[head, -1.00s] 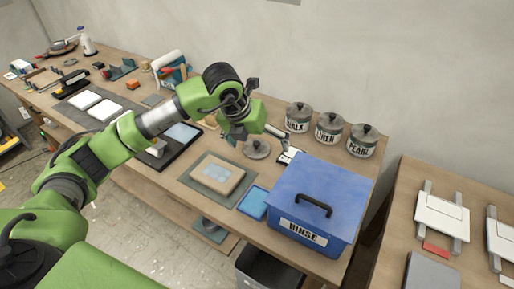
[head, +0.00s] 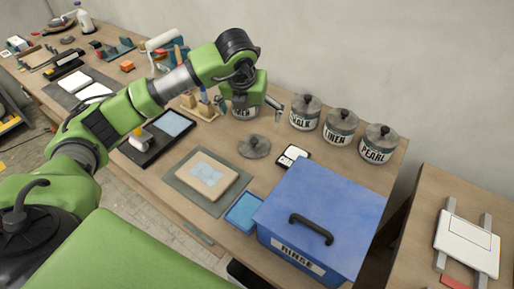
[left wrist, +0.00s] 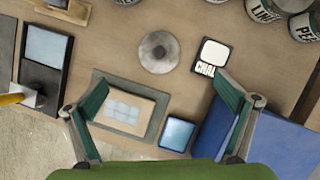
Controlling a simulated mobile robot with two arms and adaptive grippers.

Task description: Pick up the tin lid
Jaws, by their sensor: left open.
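The tin lid (head: 254,146) is a grey round disc with a central knob, lying flat on the wooden bench. It also shows in the left wrist view (left wrist: 158,52), beyond the gripper's fingertips. My left gripper (head: 250,104) is open and empty, above the bench and apart from the lid. In the left wrist view its two fingers (left wrist: 162,82) are spread wide, with bare bench and part of a mat between them. A tin (head: 243,112) stands behind the gripper, its top hidden. My right gripper is not in view.
Lidded tins marked CHALK (head: 305,114), LINEN (head: 340,127) and PEARL (head: 378,145) stand along the wall. A blue RINSE box (head: 325,205) is at the front right. A framed block (head: 207,174) on a mat, a blue tray (head: 244,211) and a label card (head: 293,156) lie near the lid.

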